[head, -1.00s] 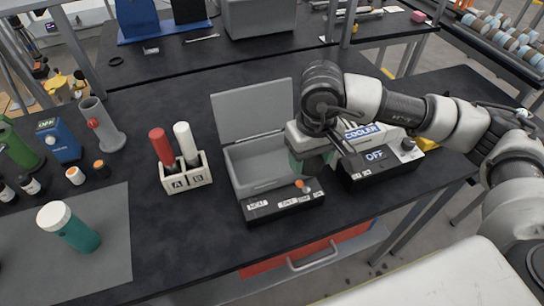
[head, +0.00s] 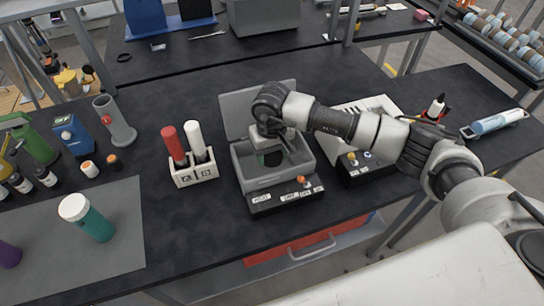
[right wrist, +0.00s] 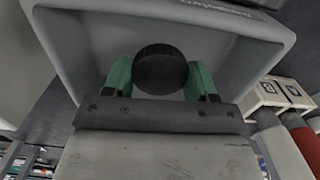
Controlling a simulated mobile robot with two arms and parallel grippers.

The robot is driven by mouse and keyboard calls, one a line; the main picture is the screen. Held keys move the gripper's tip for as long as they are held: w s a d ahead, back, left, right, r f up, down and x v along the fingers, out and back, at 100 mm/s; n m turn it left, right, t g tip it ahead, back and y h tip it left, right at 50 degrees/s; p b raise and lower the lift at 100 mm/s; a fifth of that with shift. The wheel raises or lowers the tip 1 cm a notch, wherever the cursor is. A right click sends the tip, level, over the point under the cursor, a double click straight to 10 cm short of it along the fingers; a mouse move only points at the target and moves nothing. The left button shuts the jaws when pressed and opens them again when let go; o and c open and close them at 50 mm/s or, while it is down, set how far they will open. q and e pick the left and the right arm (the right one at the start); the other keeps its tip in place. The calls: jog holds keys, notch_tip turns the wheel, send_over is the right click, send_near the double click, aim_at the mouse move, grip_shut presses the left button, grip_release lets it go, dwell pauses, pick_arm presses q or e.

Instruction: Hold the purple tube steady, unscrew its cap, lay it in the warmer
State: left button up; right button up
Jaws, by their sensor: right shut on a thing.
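The purple tube (head: 9,255) shows only in part at the left edge of the head view, low on the grey mat. Whether it has a cap is out of sight. The warmer, a grey box (head: 243,168) with its lid (head: 237,108) raised, stands mid-table. My right gripper (head: 272,157) is at the box's opening, pointing down. In the right wrist view its green fingers (right wrist: 160,80) are shut on a round black cap (right wrist: 160,66), with the box's grey walls around it. Whether the cap touches the floor of the box is unclear. My left gripper is not in view.
The cooler (head: 368,172) stands right of the warmer. A white rack (head: 196,173) with a red and a white tube is to its left. A teal tube with a white cap (head: 88,218) stands on the grey mat (head: 125,225). Dark table between mat and rack is clear.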

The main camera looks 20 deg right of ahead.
aim_at(272, 155)
notch_tip(272, 155, down, 2)
jog(key=shift+f+p, duration=0.2)
jog(key=shift+p, duration=0.2)
jog(key=shift+f, duration=0.3)
jog(key=o, duration=1)
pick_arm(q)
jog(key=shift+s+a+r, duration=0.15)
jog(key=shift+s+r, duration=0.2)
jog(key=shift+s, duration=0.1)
pick_arm(e)
jog(key=shift+r, duration=0.45)
notch_tip(272, 155, up, 11)
jog(key=b, duration=0.3)
jog(key=shift+f+b, duration=0.15)
jog(key=shift+b, duration=0.2)
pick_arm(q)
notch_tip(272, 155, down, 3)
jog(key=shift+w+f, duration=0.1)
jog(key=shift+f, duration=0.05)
pick_arm(e)
jog(key=shift+r, duration=0.4)
